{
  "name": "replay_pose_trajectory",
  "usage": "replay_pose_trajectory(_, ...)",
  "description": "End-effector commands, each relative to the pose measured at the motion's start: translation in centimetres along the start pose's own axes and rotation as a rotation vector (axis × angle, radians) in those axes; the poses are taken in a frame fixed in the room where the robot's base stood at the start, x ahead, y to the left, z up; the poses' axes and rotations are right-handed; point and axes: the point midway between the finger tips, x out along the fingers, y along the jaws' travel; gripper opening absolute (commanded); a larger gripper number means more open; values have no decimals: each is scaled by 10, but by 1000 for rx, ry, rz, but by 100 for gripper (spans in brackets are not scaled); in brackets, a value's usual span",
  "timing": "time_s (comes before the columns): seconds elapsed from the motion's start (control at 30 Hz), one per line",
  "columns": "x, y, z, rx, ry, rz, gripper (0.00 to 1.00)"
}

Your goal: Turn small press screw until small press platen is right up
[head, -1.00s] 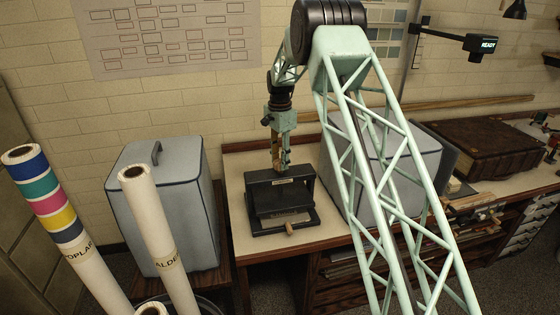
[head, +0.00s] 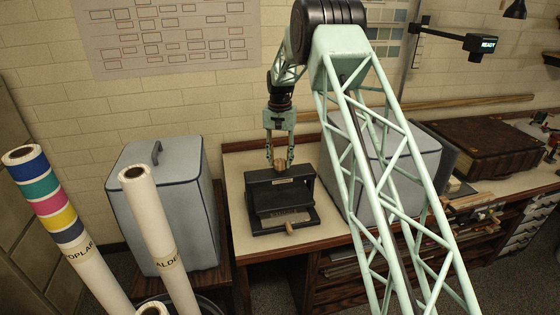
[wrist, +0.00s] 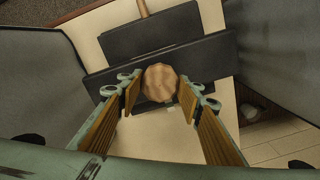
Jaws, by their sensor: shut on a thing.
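The small press (head: 265,192) is a black frame standing upright on the bench, with a crossbeam on top. The screw's round wooden knob (head: 281,168) sits above the crossbeam. In the wrist view the fluted knob (wrist: 160,82) is between my wood-faced fingers, one on each side. My gripper (head: 279,164) points down and is shut on the knob. The platen is under the crossbeam, in shadow; a lighter strip (head: 283,211) shows in the opening below. I cannot tell the platen's exact height. A wooden handle (head: 291,227) sticks out at the press's front.
A grey covered box (head: 165,210) stands left of the press, and another (head: 430,165) is close on its right, partly behind my arm. Paper rolls (head: 160,230) stand at the front left. The bench top (head: 240,222) is bare beside the press.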

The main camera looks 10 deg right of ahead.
Motion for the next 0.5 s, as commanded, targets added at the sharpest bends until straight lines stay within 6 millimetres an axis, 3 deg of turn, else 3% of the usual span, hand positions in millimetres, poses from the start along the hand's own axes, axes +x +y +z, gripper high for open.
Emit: replay_pose_trajectory(0.5, 0, 0, 0, -373, 0, 0, 23)
